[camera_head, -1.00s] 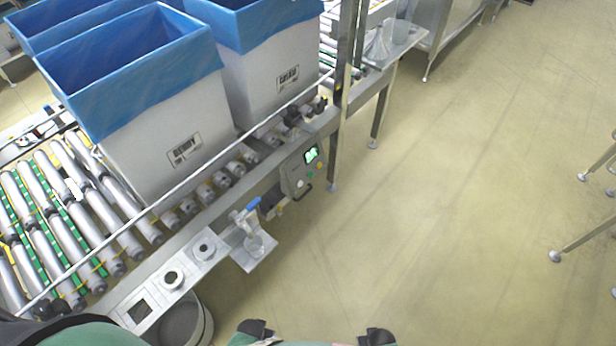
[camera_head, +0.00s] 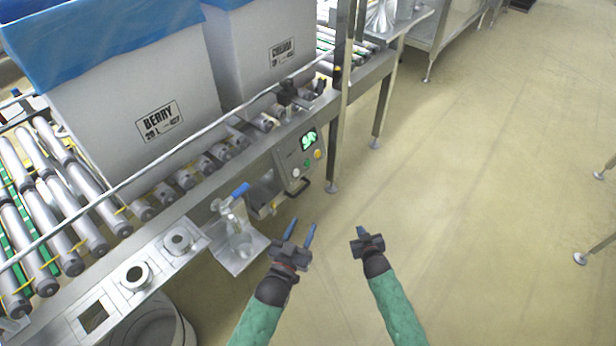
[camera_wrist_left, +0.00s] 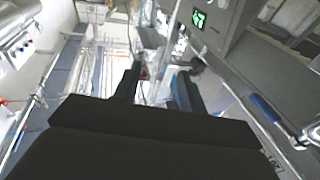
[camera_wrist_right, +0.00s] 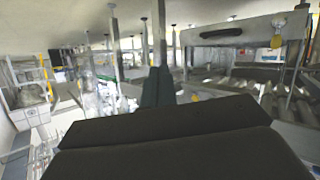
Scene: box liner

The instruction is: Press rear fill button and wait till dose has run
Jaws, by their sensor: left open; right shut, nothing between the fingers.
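The grey control box (camera_head: 300,158) on the conveyor's side has a lit green display (camera_head: 309,140). Below the display sit a white button (camera_head: 296,173), a green button (camera_head: 307,163) and a yellow button (camera_head: 318,154); I cannot tell which is the rear fill button. My left gripper (camera_head: 300,230) is open and empty, below the box and apart from it. The display also shows in the left wrist view (camera_wrist_left: 198,19), beyond the open fingers. My right gripper (camera_head: 362,232) is shut and empty, to the right of the left one, over the floor.
A blue-handled tap (camera_head: 238,192) stands over a clear vessel (camera_head: 240,242) on a small shelf left of my grippers. Lined white boxes, one marked BERRY (camera_head: 140,110), stand on the rollers. A post (camera_head: 342,100) rises right of the control box.

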